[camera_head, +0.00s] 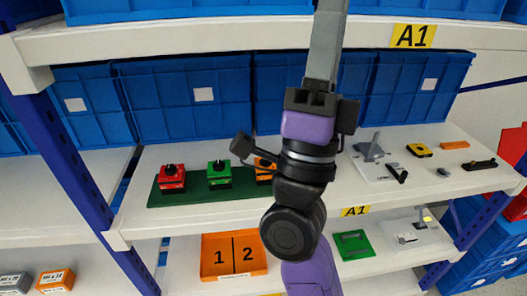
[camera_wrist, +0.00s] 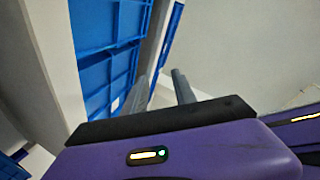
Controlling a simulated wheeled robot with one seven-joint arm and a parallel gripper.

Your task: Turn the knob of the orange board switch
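Three switches stand in a row on a dark green board (camera_head: 178,199) on the middle shelf. The red switch (camera_head: 172,180) is at the left and the green switch (camera_head: 219,176) is in the middle; each has a black knob on top. My gripper (camera_head: 325,40) is raised well above the switches, pointing up in the head view. The wrist view shows its two grey fingers (camera_wrist: 161,90) apart, with nothing visible between them.
Blue bins (camera_head: 185,100) line the back of the shelf. The upper shelf edge (camera_head: 180,42) lies close to my gripper. Small parts sit on a white board (camera_head: 410,175) at the right. An orange tray marked 1 and 2 (camera_head: 215,262) is on the lower shelf.

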